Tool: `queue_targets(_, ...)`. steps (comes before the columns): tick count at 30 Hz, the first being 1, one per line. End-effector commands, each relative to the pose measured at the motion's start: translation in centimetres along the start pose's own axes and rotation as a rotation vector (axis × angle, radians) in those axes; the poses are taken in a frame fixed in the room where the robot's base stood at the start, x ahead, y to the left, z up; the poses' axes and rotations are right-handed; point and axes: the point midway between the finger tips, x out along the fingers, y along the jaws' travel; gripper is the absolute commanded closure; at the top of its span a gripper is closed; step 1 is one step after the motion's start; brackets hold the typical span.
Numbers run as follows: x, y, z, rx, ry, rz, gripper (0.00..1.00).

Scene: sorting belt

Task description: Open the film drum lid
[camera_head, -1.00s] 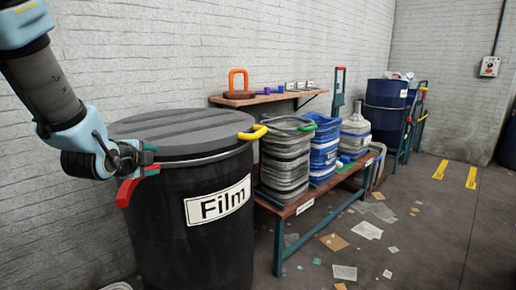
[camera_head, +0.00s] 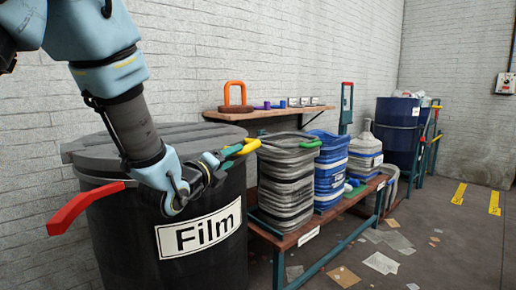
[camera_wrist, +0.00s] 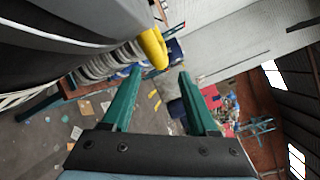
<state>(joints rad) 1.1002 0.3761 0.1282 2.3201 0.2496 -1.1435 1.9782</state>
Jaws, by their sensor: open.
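The black film drum (camera_head: 120,235) stands at the left with a white "Film" label (camera_head: 198,233). Its grey lid (camera_head: 90,150) lies flat on top. A yellow handle (camera_head: 243,147) sticks out at the lid's right edge. A red lever (camera_head: 85,207) sticks out from the drum's front left, near the rim. My gripper (camera_head: 226,155) is open and empty at the yellow handle. In the wrist view the handle (camera_wrist: 153,47) shows just past the fingertips (camera_wrist: 160,72), nearer the left finger; contact cannot be told. My arm hides part of the lid and front rim.
A wall shelf (camera_head: 265,112) is behind. Scraps litter the floor; the right foreground is open.

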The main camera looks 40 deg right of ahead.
Motion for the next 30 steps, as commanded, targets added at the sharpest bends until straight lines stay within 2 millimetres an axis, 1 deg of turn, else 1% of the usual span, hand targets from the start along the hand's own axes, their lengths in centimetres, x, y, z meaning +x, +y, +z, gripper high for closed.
queue_targets(4, 0.5, -0.1, -0.1, 0.005, 0.001, -0.004, 0.41)
queue_targets(7, 1.6, -0.1, 0.0, 0.005, 0.001, -0.004, 0.41)
queue_targets(15, 6.6, -0.2, 0.0, 0.003, 0.000, -0.004, 0.41)
queue_targets(21, 9.5, -0.1, 0.0, 0.003, 0.000, -0.003, 0.41)
queue_targets(25, 10.5, -0.1, 0.0, 0.003, 0.001, -0.002, 0.41)
queue_targets(30, 10.9, -0.1, 0.0, 0.003, 0.000, -0.003, 0.41)
